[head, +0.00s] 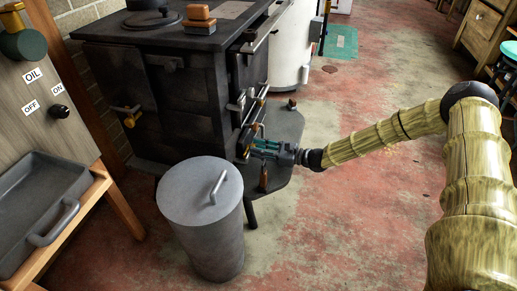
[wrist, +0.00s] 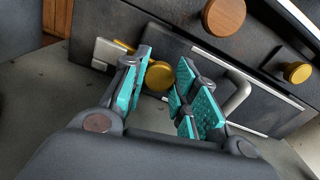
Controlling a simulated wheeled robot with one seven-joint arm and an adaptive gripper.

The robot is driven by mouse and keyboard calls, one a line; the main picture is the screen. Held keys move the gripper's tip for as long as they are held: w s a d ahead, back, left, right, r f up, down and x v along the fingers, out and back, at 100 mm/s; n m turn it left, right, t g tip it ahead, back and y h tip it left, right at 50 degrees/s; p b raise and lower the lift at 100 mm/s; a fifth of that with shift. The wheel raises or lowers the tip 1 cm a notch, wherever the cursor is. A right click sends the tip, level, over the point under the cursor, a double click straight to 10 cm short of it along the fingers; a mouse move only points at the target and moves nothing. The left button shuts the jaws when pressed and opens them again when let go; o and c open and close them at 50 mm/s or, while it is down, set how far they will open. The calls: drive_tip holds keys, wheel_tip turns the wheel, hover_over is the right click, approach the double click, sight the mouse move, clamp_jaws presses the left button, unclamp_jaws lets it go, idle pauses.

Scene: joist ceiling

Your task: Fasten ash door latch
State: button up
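The black cast-iron stove (head: 185,85) stands at upper left in the head view, with latches and knobs on its right-hand face. My gripper (head: 258,147) is at the low part of that face, just above the stove's floor plate. In the wrist view my gripper (wrist: 166,62) has its two teal-padded fingers apart. A round brass knob (wrist: 158,76), apparently the ash door latch, shows in the gap, nearer the left finger; contact cannot be told. A brass bar behind the left finger leads to a metal catch plate (wrist: 106,53). The door's edge is partly hidden by my fingers.
A grey lidded bin (head: 203,215) stands close in front of the stove, left of my gripper. A wooden knob (wrist: 225,16), another brass knob (wrist: 297,72) and a grey handle (wrist: 238,97) stick out nearby. The red floor (head: 335,235) at centre is clear.

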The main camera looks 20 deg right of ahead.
drive_tip(key=shift+c, duration=1.2)
drive_tip(key=shift+n, duration=0.8)
drive_tip(key=shift+w+d, duration=0.1)
drive_tip(key=o, duration=0.7)
drive_tip(key=shift+o, duration=0.2)
drive_tip(key=v, duration=1.2)
